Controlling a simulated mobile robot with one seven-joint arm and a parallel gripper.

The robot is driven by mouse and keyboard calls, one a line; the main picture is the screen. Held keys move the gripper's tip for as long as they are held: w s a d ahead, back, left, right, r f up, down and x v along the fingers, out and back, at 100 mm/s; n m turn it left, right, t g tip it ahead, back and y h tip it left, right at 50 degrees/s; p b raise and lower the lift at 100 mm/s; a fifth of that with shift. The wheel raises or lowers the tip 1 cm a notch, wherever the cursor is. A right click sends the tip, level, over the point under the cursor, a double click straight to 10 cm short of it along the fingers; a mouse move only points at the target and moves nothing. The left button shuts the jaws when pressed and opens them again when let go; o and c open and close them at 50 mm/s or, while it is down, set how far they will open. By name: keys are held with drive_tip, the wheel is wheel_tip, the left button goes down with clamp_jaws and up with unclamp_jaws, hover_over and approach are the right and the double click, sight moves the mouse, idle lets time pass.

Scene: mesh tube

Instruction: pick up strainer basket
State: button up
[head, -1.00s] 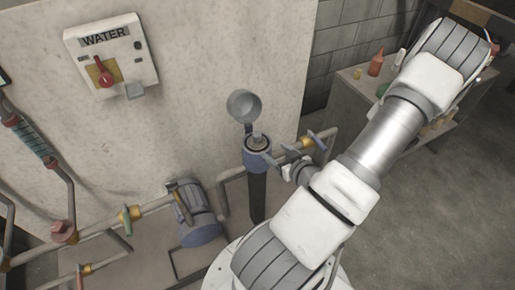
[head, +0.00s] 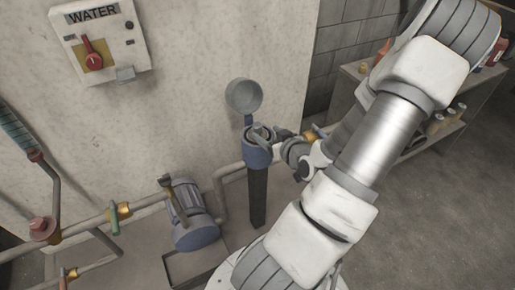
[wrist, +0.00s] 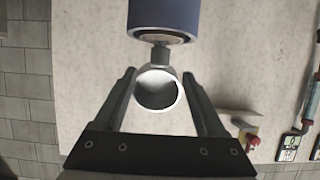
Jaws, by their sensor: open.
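The blue strainer housing (head: 257,155) stands upright on a dark post, and its round grey lid (head: 244,95) is swung up behind its open top. The strainer basket is mostly hidden inside; a grey part shows at the mouth, but I cannot tell basket from fingers there. My gripper (head: 276,140) is at the right of the housing's mouth. In the wrist view, my open gripper (wrist: 159,74) has nothing held between its fingers. The lid (wrist: 158,107) shows between and beyond them, and the housing (wrist: 163,14) is at the top edge.
A red-handled water switch box (head: 97,45) hangs on the concrete wall. Pipes with valves (head: 120,212) and a blue pump (head: 192,215) lie left of the housing. A shelf with bottles (head: 440,120) stands behind my arm at the right.

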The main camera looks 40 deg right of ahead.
sight(254, 123)
drive_tip(key=b+x, duration=0.2)
drive_tip(key=x, duration=0.8)
drive_tip(key=shift+w+b, duration=0.3)
drive_tip(key=shift+w, duration=0.05)
clamp_jaws()
idle(1.0)
